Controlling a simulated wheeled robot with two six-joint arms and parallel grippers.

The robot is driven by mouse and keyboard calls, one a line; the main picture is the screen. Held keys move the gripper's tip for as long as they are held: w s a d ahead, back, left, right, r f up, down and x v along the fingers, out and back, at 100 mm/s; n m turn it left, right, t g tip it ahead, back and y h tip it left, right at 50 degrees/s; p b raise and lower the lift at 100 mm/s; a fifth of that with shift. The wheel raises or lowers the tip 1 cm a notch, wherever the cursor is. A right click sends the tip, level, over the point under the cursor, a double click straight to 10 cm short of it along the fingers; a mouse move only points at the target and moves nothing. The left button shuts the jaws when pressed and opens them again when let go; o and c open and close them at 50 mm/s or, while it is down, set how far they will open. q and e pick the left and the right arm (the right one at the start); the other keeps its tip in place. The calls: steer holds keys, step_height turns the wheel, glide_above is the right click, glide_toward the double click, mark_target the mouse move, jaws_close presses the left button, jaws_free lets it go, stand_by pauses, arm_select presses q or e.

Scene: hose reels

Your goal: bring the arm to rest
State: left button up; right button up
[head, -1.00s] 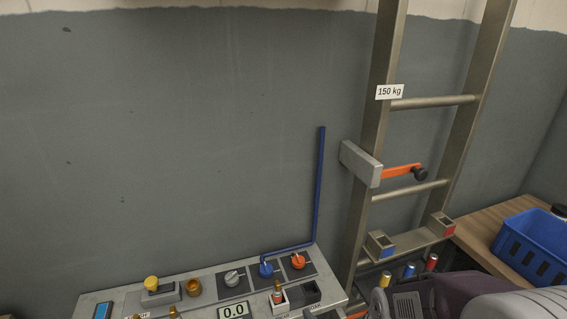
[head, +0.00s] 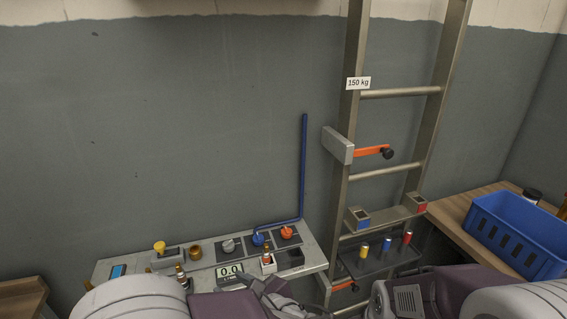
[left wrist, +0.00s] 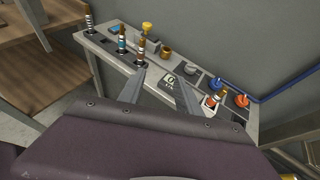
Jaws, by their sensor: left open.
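My left arm comes in at the bottom of the head view. Its gripper (head: 272,292) is low in front of the control panel (head: 310,262), partly lost among my arm links. In the left wrist view the two grey fingers (left wrist: 158,92) stand apart with nothing between them. They point toward the panel's front edge, near the display reading 0.0 (left wrist: 172,82). I cannot tell if they touch the panel. My right arm shows at the lower right of the head view; its gripper is not seen.
The panel carries a blue knob (head: 259,238), an orange knob (head: 287,232) and a yellow button (head: 159,246). A ladder (head: 352,130) stands right of it. A blue basket (head: 520,238) sits on a wooden bench (head: 449,212). A wooden surface (head: 20,300) is at lower left.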

arm_select(q)
steer(key=s+a+f+n+g+h+p, duration=0.1)
steer(key=s+a+f+n+g, duration=0.2)
steer(key=s+a+n+g, duration=0.35)
steer(key=s+a+f+n+g+h+p, duration=0.1)
steer(key=s+a+f+n+g+h, duration=0.1)
steer(key=s+a+f+n+g, duration=0.45)
steer(key=w+d+f+n+t+h, duration=0.2)
steer(key=w+d+n+t+h, duration=0.2)
steer(key=n, duration=1)
steer(key=w+d+h, duration=0.1)
steer(key=w+h, duration=0.1)
steer(key=shift+w+d+t+h+p, duration=0.15)
steer(key=shift+d+t+h+p, duration=0.15)
steer(key=shift+t+p, duration=0.1)
steer(key=shift+f, duration=0.1)
